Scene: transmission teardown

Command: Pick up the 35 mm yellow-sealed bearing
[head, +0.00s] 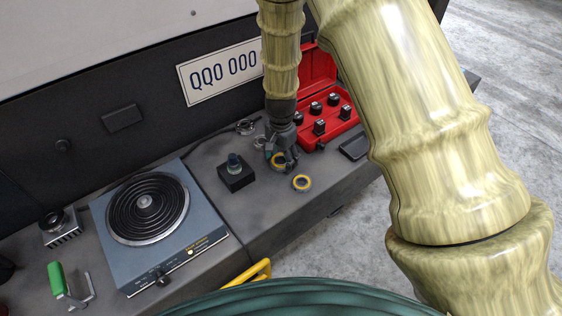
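Two ring-shaped bearings with yellow seals are on the grey bench top. One yellow-sealed bearing (278,160) is right at the fingertips of my gripper (284,160), partly hidden by a finger. The other yellow-sealed bearing (302,183) lies flat and clear of the gripper, a little nearer and to the right. I cannot tell from their size which is the 35 mm one. My gripper points down low over the bench. Whether its fingers touch or hold the nearer bearing is too small to tell.
An open red case (322,142) with several dark sockets stands right of the gripper. A black block with a round part (235,173) is at its left. A hotplate (148,208), a green-handled tool (57,279) and a small dark flat item (355,147) are on the bench.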

